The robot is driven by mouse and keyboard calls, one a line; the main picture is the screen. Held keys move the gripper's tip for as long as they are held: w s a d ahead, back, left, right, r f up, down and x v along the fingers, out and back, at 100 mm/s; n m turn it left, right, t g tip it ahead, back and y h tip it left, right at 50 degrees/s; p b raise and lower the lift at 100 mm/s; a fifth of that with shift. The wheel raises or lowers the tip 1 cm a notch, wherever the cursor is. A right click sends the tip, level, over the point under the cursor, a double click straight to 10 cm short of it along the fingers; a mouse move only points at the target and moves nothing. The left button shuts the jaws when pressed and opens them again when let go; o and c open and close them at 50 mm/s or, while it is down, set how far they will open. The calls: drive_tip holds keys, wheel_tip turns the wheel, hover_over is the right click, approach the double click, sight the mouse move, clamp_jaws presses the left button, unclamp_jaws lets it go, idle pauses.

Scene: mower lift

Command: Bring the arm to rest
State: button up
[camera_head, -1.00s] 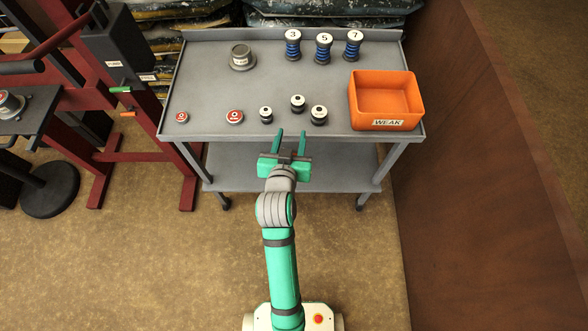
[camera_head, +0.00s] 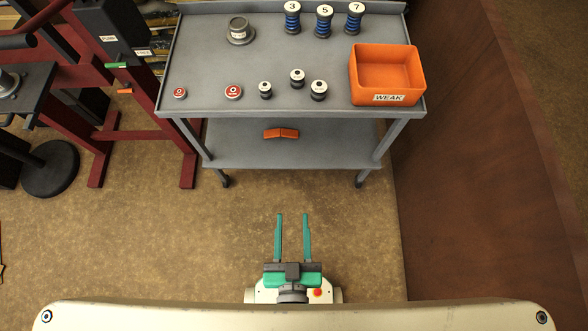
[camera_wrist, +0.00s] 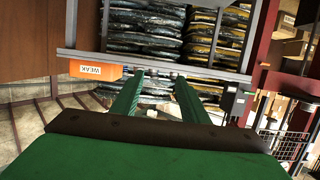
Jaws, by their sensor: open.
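My gripper (camera_head: 292,238) is open and empty in the head view. It is drawn in low and close to my base, in front of the grey cart and apart from it. Its two green fingers point toward the cart. In the wrist view the fingers (camera_wrist: 155,95) spread apart with nothing between them. The grey cart (camera_head: 205,75) stands ahead with its top and lower shelf in view.
On the cart are an orange WEAK bin (camera_head: 387,78), numbered blue springs (camera_head: 324,22), a metal cup (camera_head: 240,31) and several small knobs and discs. An orange piece (camera_head: 281,133) lies on the lower shelf. A red frame (camera_head: 150,120) stands left, a brown wall (camera_head: 480,150) right. Floor before the cart is clear.

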drive_tip(key=s, duration=0.1)
drive_tip(key=s+r, duration=0.1)
drive_tip(key=s, duration=0.1)
drive_tip(key=shift+d+r, duration=0.2)
drive_tip(key=shift+r, duration=0.05)
